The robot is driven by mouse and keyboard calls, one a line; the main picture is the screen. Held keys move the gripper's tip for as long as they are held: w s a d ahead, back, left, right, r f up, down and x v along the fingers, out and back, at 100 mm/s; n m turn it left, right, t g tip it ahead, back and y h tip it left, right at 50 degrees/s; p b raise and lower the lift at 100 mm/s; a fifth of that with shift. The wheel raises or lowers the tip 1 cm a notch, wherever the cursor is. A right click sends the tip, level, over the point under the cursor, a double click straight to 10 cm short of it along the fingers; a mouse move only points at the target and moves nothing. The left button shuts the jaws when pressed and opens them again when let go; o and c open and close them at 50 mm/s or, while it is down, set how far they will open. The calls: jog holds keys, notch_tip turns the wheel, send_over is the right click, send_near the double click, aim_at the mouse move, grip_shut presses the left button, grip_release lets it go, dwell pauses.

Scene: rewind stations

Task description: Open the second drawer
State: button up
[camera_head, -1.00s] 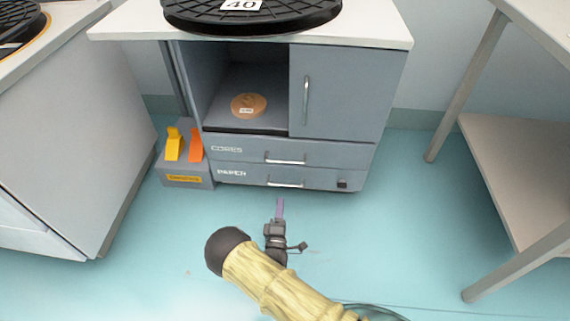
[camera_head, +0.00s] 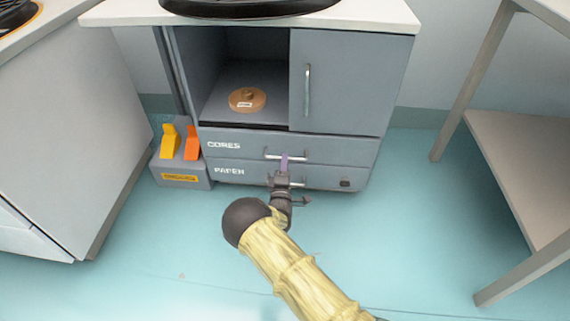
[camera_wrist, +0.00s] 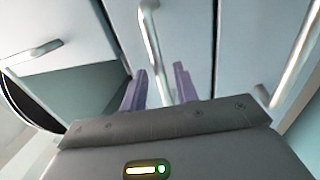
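The cabinet has two shut drawers. The upper drawer (camera_head: 345,150), marked CORES, has a bar handle (camera_head: 267,155). The lower drawer (camera_head: 325,179), marked PAPER, has its own bar handle (camera_head: 298,184). The lower handle (camera_wrist: 299,50) shows to the right, clear of the fingers. In the head view my gripper partly hides the lower handle.
Above the drawers are an open compartment with a tan disc (camera_head: 247,99) and a shut door (camera_head: 345,85) with a vertical handle. A grey box (camera_head: 180,176) with yellow and orange levers stands left of the drawers. A table (camera_head: 515,160) stands right. The floor in front is clear.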

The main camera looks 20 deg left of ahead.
jog(key=shift+b+x, duration=0.3)
jog(key=shift+x, duration=0.85)
jog(key=shift+c, duration=0.2)
grip_shut()
jog(key=shift+s, duration=0.1)
